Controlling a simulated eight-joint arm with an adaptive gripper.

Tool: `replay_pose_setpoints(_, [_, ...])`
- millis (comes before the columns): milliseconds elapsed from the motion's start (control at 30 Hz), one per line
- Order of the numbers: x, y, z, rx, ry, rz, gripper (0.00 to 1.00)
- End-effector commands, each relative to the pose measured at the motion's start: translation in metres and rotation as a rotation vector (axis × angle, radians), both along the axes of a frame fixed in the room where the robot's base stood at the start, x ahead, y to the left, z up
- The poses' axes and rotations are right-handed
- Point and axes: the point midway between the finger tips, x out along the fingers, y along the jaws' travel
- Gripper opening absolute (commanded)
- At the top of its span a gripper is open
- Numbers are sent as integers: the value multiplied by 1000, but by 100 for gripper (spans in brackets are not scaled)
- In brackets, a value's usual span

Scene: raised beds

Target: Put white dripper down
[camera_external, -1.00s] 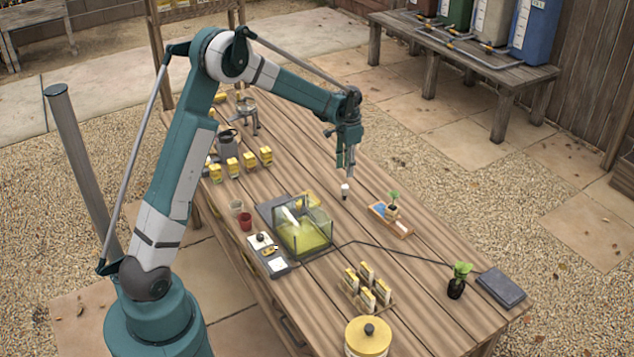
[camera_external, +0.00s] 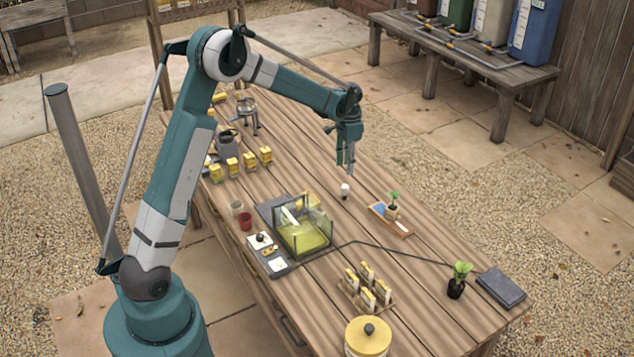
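The white dripper (camera_external: 345,190) is a small white piece with a dark lower end. It appears upright on the wooden table, left of the small tray with a seedling. My gripper (camera_external: 345,168) is above it, pointing down, with its fingers spread a little. A small gap shows between the fingertips and the dripper, and nothing shows between the fingers.
The tray with a potted seedling (camera_external: 401,228) is close on the right. A rack of yellow-white packets (camera_external: 352,292), a lidded yellow tin (camera_external: 368,336) and another plant (camera_external: 457,286) are nearer the front.

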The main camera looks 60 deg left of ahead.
Motion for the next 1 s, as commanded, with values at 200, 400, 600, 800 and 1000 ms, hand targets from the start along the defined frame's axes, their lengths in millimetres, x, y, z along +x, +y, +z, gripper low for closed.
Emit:
replay_pose_setpoints(200, [-2,-3,5,1,-4,2,33])
replay_pose_setpoints(400, [-11,-17,25,7,-23,7,33])
replay_pose_setpoints(600, [-29,-41,59,17,-60,21,33])
replay_pose_setpoints(800, [-51,-68,94,26,-102,35,33])
replay_pose_setpoints(1000, [-77,-93,124,31,-143,52,33])
